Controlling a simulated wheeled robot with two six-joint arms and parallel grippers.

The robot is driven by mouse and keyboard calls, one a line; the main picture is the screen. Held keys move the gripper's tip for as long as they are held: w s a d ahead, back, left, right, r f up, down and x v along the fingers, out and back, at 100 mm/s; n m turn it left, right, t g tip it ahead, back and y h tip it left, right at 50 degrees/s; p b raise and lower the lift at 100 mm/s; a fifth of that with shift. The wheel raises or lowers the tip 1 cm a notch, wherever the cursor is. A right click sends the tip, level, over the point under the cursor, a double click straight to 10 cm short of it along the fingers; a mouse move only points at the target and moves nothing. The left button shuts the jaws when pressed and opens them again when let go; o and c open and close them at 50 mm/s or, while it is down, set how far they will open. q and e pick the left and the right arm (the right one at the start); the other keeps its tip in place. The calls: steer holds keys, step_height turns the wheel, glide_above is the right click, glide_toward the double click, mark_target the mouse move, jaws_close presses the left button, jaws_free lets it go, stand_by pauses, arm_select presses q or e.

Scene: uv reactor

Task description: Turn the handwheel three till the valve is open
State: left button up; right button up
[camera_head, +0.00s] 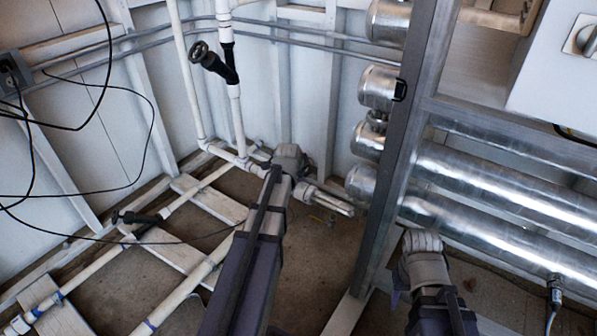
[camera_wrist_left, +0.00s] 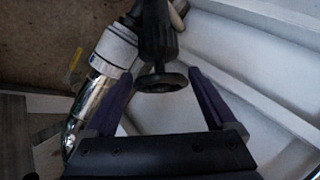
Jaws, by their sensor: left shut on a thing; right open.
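In the left wrist view, a small dark handwheel (camera_wrist_left: 162,82) sits between the two purple fingers of my left gripper (camera_wrist_left: 160,78), which is shut on its rim. Its black valve body (camera_wrist_left: 157,35) rises behind it. No number shows on it. In the head view my left arm covers this wheel and the gripper's fingers. Two other black handwheels show there: one high on a vertical pipe (camera_head: 200,51), one low on the floor piping (camera_head: 118,217).
A grey metal post (camera_head: 394,150) stands between my two arms. Large silver cylinders (camera_head: 505,185) lie to the right. White pipes and beams run along the floor and wall at left. Black cables (camera_head: 85,195) hang at the far left. A chrome cylinder (camera_wrist_left: 88,108) lies close beside my left fingers.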

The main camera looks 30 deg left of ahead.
arm_select(q)
steer(key=n+b, duration=0.1)
steer(key=n+t+y+b, duration=0.1)
steer(key=d+f+n+y+b, duration=0.1)
steer(key=b, duration=0.1)
steer(key=shift+s+f+n+t, duration=0.1)
steer(key=shift+s+n+t, duration=0.2)
steer(key=shift+t, duration=0.1)
steer(key=shift+w+d+n+t+y+b, duration=0.1)
steer(key=shift+n+t+y+b, duration=0.3)
steer(key=shift+n+y+b, duration=0.7)
steer(key=o, duration=1.1)
steer(key=shift+r, duration=0.2)
steer(key=shift+c, duration=0.2)
steer(key=p+v, duration=0.3)
steer(key=v, duration=0.4)
steer(key=shift+s+d, duration=0.15)
steer(key=shift+s, duration=0.15)
steer(key=shift+r, duration=0.15)
